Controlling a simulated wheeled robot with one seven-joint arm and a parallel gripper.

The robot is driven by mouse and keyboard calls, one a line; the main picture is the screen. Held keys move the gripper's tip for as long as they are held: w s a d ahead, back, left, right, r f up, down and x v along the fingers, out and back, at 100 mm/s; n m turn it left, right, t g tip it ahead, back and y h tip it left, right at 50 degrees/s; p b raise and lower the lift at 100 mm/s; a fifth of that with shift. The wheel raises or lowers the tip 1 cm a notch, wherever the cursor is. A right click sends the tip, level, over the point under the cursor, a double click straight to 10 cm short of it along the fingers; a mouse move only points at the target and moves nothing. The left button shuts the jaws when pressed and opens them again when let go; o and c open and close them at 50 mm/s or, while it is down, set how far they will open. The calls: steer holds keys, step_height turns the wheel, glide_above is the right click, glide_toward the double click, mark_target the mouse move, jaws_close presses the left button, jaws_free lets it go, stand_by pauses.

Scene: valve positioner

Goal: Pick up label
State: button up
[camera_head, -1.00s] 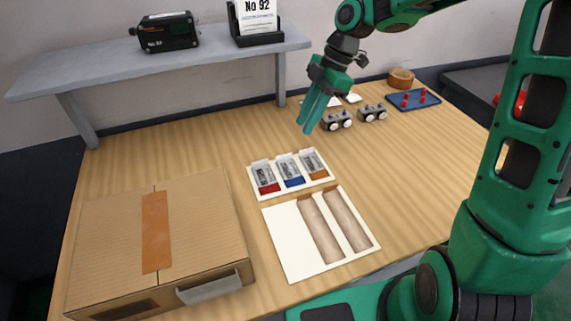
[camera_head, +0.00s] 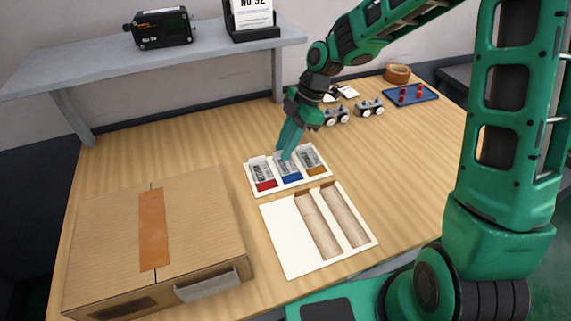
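A white label tray (camera_head: 252,183) on the wooden table holds three labels side by side. The left label (camera_head: 263,173) stands over a red strip, the middle label (camera_head: 289,170) over a blue strip, and the right label (camera_head: 312,162) over an orange strip. My gripper (camera_head: 284,155) points down at the tray, its fingertips at the upper end of the middle label and partly covering it. Whether the fingers touch the label, and whether any gap lies between them, is too small to tell.
A white panel with two brown strips (camera_head: 285,240) lies in front of the tray. A closed cardboard box (camera_head: 200,220) stands at left. Two small metal fittings (camera_head: 368,108), a blue tray with red pegs (camera_head: 411,95) and a round wooden container (camera_head: 397,74) are behind at right. A grey shelf (camera_head: 90,75) spans the back left.

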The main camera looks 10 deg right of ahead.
jaws_close()
steer(key=shift+r, duration=0.15)
